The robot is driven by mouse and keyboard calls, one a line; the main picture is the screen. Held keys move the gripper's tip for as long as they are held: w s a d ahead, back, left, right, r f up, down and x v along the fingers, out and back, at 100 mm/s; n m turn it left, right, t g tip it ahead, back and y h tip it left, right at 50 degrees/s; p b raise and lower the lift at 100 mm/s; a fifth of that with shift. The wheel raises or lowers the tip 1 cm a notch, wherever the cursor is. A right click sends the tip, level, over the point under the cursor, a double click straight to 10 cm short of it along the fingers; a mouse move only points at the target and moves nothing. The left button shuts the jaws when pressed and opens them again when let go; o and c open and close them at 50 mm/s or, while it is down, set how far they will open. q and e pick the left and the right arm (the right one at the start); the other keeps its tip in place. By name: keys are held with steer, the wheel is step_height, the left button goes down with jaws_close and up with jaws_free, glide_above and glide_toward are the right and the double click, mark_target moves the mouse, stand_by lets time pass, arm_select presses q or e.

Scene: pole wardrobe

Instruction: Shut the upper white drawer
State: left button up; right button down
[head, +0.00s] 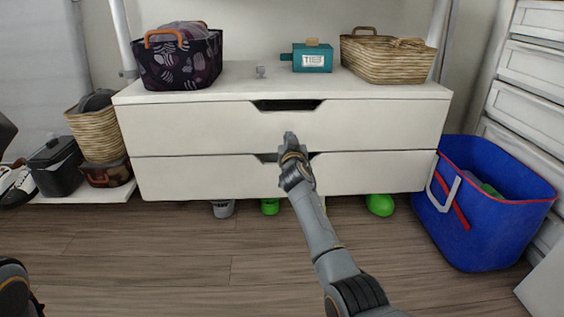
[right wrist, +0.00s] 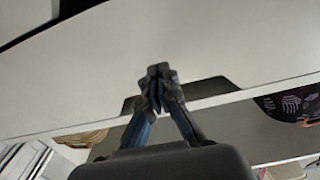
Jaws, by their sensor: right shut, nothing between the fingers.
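The upper white drawer (head: 200,128) is a wide front with a dark handle notch in its top edge, under the white wardrobe top (head: 230,83). Its front looks about flush with the lower white drawer (head: 200,176); I cannot tell whether a small gap is left. My right gripper (head: 290,137) is shut and empty, in front of the upper drawer's lower middle, below the notch. In the right wrist view the fingertips (right wrist: 157,75) point at the white drawer front (right wrist: 90,75); contact cannot be told. My left gripper is out of view.
A dark patterned basket (head: 178,62), a teal box (head: 312,58) and a woven basket (head: 388,60) stand on top. A blue bin (head: 480,225) stands at the right. Baskets and shoes are at the left. The wooden floor (head: 150,250) in front is clear.

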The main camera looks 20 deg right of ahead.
steer(key=p+v, duration=0.3)
steer(key=v, duration=0.1)
stand_by(0.5)
